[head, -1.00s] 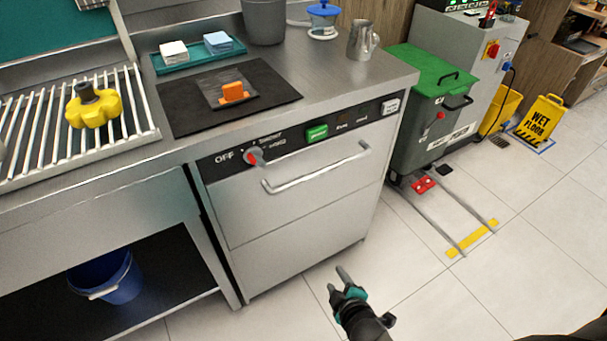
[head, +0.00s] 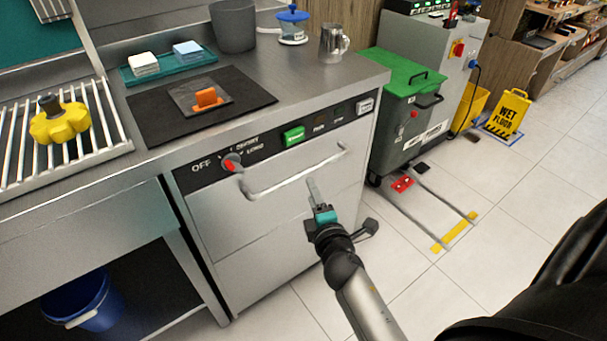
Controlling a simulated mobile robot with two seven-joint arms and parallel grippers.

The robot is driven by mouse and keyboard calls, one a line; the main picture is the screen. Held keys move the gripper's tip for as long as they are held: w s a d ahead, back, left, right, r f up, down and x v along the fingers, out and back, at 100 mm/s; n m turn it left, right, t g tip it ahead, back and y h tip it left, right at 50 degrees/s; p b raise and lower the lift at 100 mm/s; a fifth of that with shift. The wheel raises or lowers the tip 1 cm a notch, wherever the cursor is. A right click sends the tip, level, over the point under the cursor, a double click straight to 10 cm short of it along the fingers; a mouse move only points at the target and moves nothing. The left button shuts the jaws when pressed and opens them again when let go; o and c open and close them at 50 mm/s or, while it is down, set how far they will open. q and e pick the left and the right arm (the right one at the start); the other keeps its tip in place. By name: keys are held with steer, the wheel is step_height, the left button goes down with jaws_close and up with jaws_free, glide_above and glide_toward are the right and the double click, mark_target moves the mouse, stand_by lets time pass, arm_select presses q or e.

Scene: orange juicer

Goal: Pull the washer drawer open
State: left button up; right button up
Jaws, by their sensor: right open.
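The washer (head: 262,268) is a steel under-counter machine with a dark control strip. Its drawer front (head: 220,215) looks closed, flush with the body. A silver bar handle (head: 285,180) runs across the upper part of the drawer front. My right gripper (head: 314,188) is open and empty, in front of the drawer, with its fingers pointing up toward the right half of the handle. The fingertips appear just below the bar; I cannot tell how far in front of it they are. My left gripper is out of view.
The strip has a red-marked knob (head: 232,162) and a green button (head: 294,136). The counter (head: 300,85) above holds a black mat (head: 250,98) and a teal tray (head: 165,76). A green-lidded bin (head: 400,115) stands right of the washer.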

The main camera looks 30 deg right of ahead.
mark_target(304, 173)
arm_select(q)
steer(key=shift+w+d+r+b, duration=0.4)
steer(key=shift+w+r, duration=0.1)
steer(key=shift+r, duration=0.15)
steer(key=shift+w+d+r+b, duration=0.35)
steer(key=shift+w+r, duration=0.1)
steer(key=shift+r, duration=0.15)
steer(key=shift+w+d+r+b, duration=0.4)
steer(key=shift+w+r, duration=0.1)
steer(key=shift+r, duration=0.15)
arm_select(e)
steer(key=shift+x, duration=4.85)
jaws_close()
